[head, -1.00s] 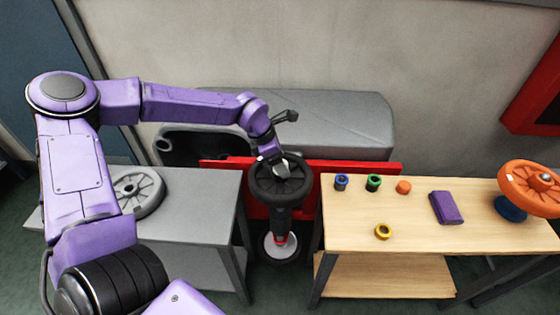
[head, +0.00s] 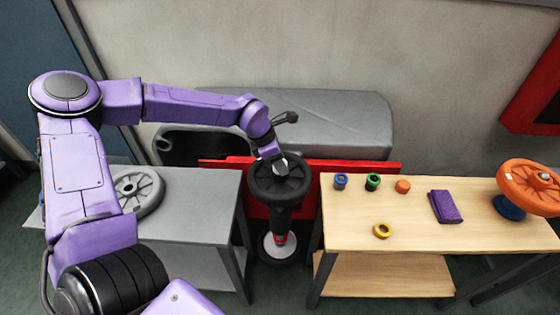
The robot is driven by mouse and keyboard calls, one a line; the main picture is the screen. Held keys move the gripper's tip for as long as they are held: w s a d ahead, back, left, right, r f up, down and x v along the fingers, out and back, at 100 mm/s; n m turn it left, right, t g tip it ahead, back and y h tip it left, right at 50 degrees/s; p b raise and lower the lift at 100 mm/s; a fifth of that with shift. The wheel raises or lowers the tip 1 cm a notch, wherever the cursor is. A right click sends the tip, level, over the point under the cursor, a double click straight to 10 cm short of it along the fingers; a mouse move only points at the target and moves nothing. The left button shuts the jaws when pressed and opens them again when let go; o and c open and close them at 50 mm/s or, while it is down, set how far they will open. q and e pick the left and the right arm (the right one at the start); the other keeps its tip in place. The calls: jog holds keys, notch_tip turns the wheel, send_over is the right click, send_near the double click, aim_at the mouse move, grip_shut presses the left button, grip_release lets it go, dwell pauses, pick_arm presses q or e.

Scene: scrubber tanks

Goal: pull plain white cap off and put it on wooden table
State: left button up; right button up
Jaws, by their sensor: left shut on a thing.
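My left gripper (head: 281,165) reaches down at the hub of a black wheel (head: 263,184) that lies flat on top of a dark upright post. It is shut on a small pale thing at the hub, which fits the plain white cap but is mostly hidden by the fingers. I cannot tell whether the cap is still seated or lifted. The wooden table (head: 400,234) stands to the right of the wheel. My right gripper is not in view.
On the wooden table are a blue ring (head: 341,181), a green ring (head: 373,182), an orange cap (head: 403,186), a yellow ring (head: 381,231), a purple cloth (head: 446,206) and an orange wheel (head: 530,187). A grey table (head: 200,240) holds a grey wheel (head: 139,190).

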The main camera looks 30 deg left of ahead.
pick_arm(q)
jog(key=shift+r+p, duration=0.95)
jog(key=shift+r, duration=0.05)
dwell(0.4)
notch_tip(320, 180, up, 6)
jog(key=p, duration=0.5)
jog(key=shift+r+p, duration=0.1)
jog(key=shift+p, duration=0.3)
